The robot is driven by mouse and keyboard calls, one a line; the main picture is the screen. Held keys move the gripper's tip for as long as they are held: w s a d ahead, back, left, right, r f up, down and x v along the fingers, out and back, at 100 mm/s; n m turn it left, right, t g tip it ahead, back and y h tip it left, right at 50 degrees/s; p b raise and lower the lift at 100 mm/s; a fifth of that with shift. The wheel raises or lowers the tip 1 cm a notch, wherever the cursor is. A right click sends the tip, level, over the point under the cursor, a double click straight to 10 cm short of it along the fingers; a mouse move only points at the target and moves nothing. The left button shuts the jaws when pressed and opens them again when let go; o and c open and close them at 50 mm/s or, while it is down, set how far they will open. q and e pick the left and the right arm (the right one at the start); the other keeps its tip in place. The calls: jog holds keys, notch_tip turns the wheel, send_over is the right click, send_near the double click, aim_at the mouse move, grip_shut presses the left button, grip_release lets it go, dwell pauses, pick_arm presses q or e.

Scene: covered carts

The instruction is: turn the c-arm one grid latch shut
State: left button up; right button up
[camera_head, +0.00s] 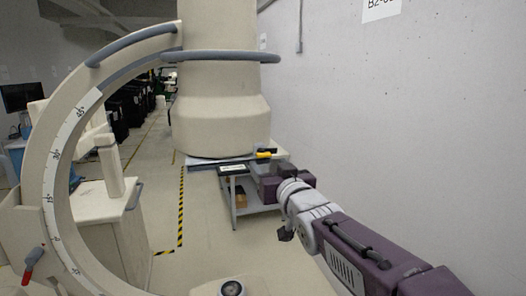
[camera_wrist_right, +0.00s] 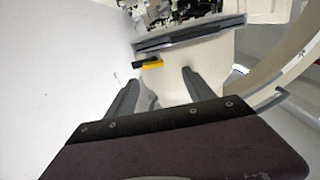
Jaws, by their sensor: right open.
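The yellow grid latch (camera_head: 266,154) with a dark part sits at the lower right edge of the c-arm's large cream cylinder (camera_head: 218,80). In the right wrist view the latch (camera_wrist_right: 152,63) lies just beyond and between the fingertips, below a grey plate edge (camera_wrist_right: 190,36). My right gripper (camera_wrist_right: 158,80) is open with nothing between its grey fingers, apart from the latch. In the head view its purple body (camera_head: 288,183) is just below the latch, and its fingertips are hard to make out. My left gripper is not in view.
The c-arm's curved cream arc (camera_head: 45,165) stands at the left, with a red-tipped lever (camera_head: 33,262) low on it. A grey wall (camera_head: 400,110) runs along the right. A low table (camera_head: 250,208) stands behind the gripper. Floor between shows striped tape (camera_head: 181,205).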

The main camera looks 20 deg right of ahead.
aim_at(265, 156)
jog(key=w+p, duration=0.1)
jog(key=w, duration=0.1)
jog(key=w+d+p, duration=0.1)
jog(key=w, duration=0.2)
jog(key=w+d+p, duration=0.1)
jog(key=w, duration=0.1)
jog(key=shift+w+f+p, duration=0.1)
jog(key=shift+w+p, duration=0.1)
jog(key=shift+p, duration=0.2)
jog(key=shift+w+a, duration=0.2)
jog(key=shift+w, duration=0.15)
jog(key=shift+w+a+f, duration=0.1)
jog(key=shift+w+a, duration=0.05)
jog(key=shift+a, duration=0.4)
jog(key=shift+d, duration=0.3)
jog(key=c, duration=0.7)
grip_shut()
jog(key=m+b, duration=0.3)
jog(key=m, duration=0.3)
jog(key=shift+m+b, duration=0.3)
jog(key=shift+m, duration=0.1)
jog(key=m, duration=0.4)
jog(key=shift+m, duration=0.3)
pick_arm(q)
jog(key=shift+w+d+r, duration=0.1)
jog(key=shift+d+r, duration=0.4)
pick_arm(e)
jog(key=m, duration=0.6)
jog(key=o, duration=0.7)
grip_release()
